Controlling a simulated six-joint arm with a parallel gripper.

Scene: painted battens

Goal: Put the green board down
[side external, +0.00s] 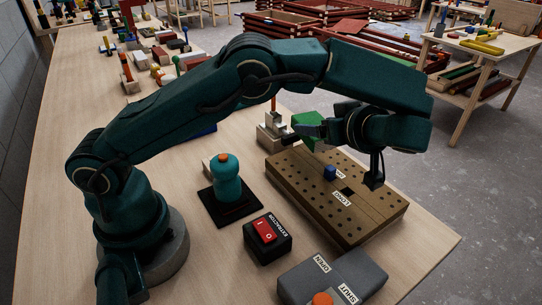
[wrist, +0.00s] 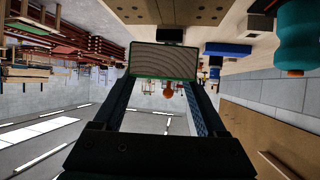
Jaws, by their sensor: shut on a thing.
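My gripper (side external: 313,131) is shut on the green board (side external: 304,123), a small block with bright green sides. In the side external view it is held in the air over the far left end of the brown drilled bench block (side external: 385,210), partly hidden by my gripper. In the wrist view the green board (wrist: 165,76) sits between the two fingers of my gripper (wrist: 164,82), with a grey ribbed face and green edges. I cannot tell the exact height above the block.
A blue cube (side external: 330,173) stands on the drilled block. A teal bottle (side external: 226,180) with an orange top stands left of it. An extractor switch box (side external: 267,240) and a grey box (side external: 350,275) marked open and shut sit in front. Wooden toys crowd the bench's far end.

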